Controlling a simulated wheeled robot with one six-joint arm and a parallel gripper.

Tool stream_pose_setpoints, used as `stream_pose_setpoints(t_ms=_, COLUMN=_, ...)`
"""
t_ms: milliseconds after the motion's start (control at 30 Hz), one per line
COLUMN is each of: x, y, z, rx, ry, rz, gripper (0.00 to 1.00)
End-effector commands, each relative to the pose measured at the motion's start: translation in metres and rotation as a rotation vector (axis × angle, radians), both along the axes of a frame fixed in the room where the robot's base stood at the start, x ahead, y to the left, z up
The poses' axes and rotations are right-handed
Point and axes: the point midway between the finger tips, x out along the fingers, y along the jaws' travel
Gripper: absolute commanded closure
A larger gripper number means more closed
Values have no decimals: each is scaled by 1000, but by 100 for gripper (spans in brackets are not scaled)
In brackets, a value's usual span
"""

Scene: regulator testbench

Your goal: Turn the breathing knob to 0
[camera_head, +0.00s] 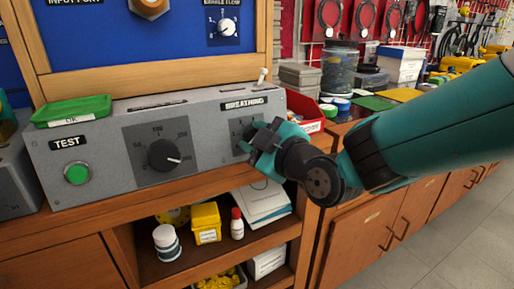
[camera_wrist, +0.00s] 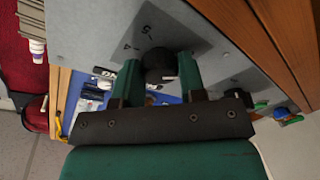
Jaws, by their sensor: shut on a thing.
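The grey regulator box (camera_head: 105,150) stands on the wooden bench, with a "BREATHING" label (camera_head: 245,104) at its upper right. The breathing knob is hidden behind my gripper (camera_head: 258,138) in the head view. In the wrist view the black breathing knob (camera_wrist: 159,60) sits between the two green fingers of my gripper (camera_wrist: 160,72), which is shut on it. A light pointer mark shows on the knob's near side. Part of its dark dial plate with numbers (camera_wrist: 158,30) shows beside it; I cannot tell for sure which number the pointer faces.
A second black knob (camera_head: 163,155) and a green "TEST" button (camera_head: 77,173) are on the same face to the left. A small lever (camera_head: 262,75) and a green tray (camera_head: 72,111) are on top. A red bin (camera_head: 309,123) stands close to the right, near my wrist.

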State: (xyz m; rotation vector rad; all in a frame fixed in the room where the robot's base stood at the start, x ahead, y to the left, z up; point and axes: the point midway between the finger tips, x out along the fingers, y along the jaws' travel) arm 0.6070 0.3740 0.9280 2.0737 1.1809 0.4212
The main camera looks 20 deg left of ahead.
Motion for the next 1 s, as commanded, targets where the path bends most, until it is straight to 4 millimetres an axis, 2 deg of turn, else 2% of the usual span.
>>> stream_pose_setpoints(t_ms=433, x=-1, y=1, z=-1, rx=-9, ry=-4, rz=5, gripper=86)
stream_pose_setpoints(t_ms=467, x=-1, y=1, z=-1, rx=-9, ry=-4, rz=5, gripper=56)
stream_pose_setpoints(t_ms=533, x=-1, y=1, z=-1, rx=-9, ry=-4, rz=5, gripper=40)
stream_pose_setpoints(t_ms=567, x=-1, y=0, z=-1, rx=-9, ry=-5, rz=4, gripper=37)
stream_pose_setpoints(t_ms=867, x=-1, y=-2, z=0, rx=-7, ry=-6, rz=2, gripper=37)
stream_pose_setpoints(t_ms=1000, x=-8, y=-14, z=1, rx=-7, ry=-5, rz=0, gripper=37)
